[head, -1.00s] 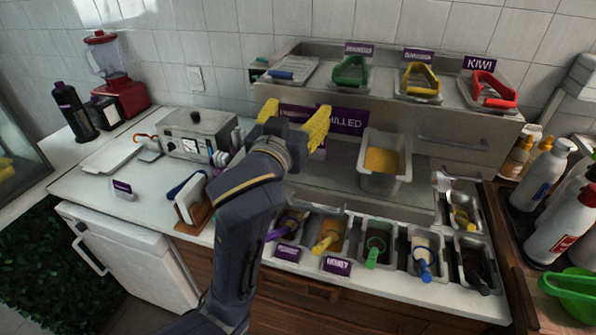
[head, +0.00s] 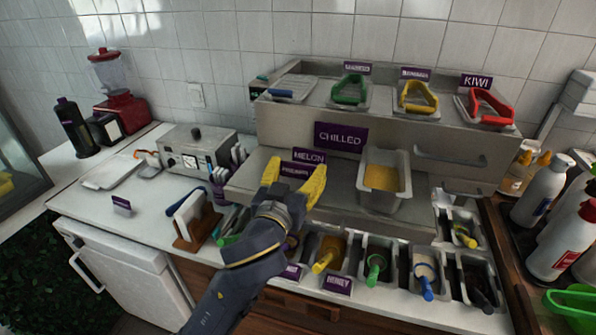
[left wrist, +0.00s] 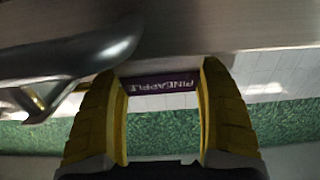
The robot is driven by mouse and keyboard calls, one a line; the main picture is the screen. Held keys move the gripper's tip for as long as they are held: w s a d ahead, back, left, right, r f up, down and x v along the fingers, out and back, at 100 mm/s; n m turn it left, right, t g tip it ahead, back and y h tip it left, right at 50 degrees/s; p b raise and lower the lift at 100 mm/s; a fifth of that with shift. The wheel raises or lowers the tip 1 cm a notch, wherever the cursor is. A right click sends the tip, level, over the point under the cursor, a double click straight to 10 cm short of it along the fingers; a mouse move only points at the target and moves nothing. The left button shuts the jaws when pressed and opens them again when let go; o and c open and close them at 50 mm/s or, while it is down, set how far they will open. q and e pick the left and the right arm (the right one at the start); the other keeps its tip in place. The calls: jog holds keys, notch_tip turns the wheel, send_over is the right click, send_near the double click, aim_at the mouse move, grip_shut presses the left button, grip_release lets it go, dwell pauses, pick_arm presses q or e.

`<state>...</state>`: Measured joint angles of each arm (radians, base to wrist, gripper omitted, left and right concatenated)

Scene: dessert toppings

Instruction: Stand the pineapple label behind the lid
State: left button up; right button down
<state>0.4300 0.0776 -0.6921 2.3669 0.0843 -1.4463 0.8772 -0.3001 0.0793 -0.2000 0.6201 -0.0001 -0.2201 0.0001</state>
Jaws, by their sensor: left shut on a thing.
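The purple pineapple label (head: 294,170) is between the yellow fingers of my left gripper (head: 294,179), which is shut on it. In the left wrist view the label (left wrist: 160,84) shows its word upside down, with a finger at each side. I cannot tell whether its foot touches the steel shelf. The grey lid with a blue handle (head: 291,88) lies at the left end of the raised steel shelf, and no label shows behind it. My right gripper is not in view.
A purple melon label (head: 308,156) stands just beyond the held one, near the chilled sign (head: 340,137). Lids with green (head: 349,90), yellow (head: 418,97) and red (head: 490,107) handles have labels behind them. A steel pan (head: 384,180) stands to the right.

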pick_arm(q)
jog(key=shift+f, duration=0.15)
jog(key=o, duration=1.2)
jog(key=shift+o, duration=0.2)
